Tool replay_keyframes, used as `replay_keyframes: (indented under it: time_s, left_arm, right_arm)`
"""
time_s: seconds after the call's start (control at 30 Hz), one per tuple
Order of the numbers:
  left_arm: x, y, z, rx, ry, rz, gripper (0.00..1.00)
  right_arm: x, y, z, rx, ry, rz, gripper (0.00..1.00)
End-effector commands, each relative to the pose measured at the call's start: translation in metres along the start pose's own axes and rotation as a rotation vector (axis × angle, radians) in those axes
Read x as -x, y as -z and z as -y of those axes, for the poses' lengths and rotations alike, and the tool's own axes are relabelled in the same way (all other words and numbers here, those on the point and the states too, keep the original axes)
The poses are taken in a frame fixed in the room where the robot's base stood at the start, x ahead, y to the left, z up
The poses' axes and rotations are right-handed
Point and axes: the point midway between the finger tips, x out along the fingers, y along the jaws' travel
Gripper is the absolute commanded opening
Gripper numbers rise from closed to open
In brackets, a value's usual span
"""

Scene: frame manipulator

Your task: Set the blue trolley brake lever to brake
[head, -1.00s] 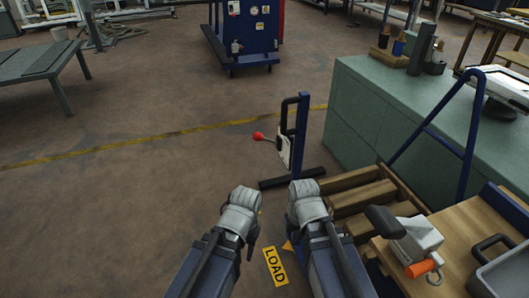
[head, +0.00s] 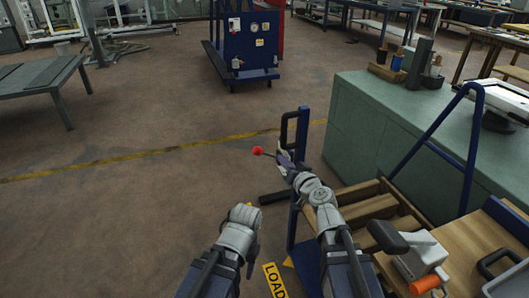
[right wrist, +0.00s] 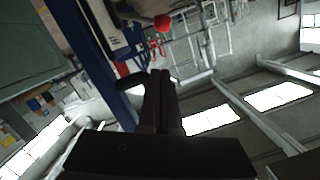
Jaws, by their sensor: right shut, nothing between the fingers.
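The brake lever has a red ball knob (head: 257,151) on a thin dark rod, pointing left from an upright blue post (head: 303,125). My right gripper (head: 282,158) is raised at the lever, just right of the knob, covering most of the pale plate behind it. In the right wrist view the shut, empty fingers (right wrist: 163,82) point towards the red knob (right wrist: 162,22), with the blue post (right wrist: 92,48) to their left. I cannot tell whether the fingers touch the rod. My left gripper (head: 246,212) hangs low over the floor, away from the lever; its jaws are not clear.
A green cabinet (head: 365,130) stands right of the post. A wooden-decked trolley with a blue handle (head: 470,140) and an orange-handled tool is at lower right. A yellow LOAD sign (head: 273,281) lies near my arms. The floor to the left is open.

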Motion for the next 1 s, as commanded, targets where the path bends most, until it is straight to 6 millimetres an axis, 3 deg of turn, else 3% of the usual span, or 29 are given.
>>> replay_keyframes:
  time_s: [0.37,0.47,0.9,1.0]
  left_arm:
    - [-0.001,0.000,0.000,0.000,0.000,0.000,0.50]
    - [-0.003,0.000,0.000,0.000,0.000,0.000,0.50]
    - [-0.015,0.001,-0.001,-0.001,0.003,0.000,0.50]
    - [-0.030,0.002,-0.002,-0.001,0.004,0.000,0.50]
  right_arm:
    - [-0.005,0.000,0.000,0.000,0.000,0.000,0.00]
    - [-0.017,0.000,-0.001,0.000,0.001,0.001,0.00]
    - [-0.105,-0.001,-0.001,0.001,0.002,0.002,0.00]
    - [-0.114,-0.015,-0.002,-0.001,0.001,0.001,0.00]
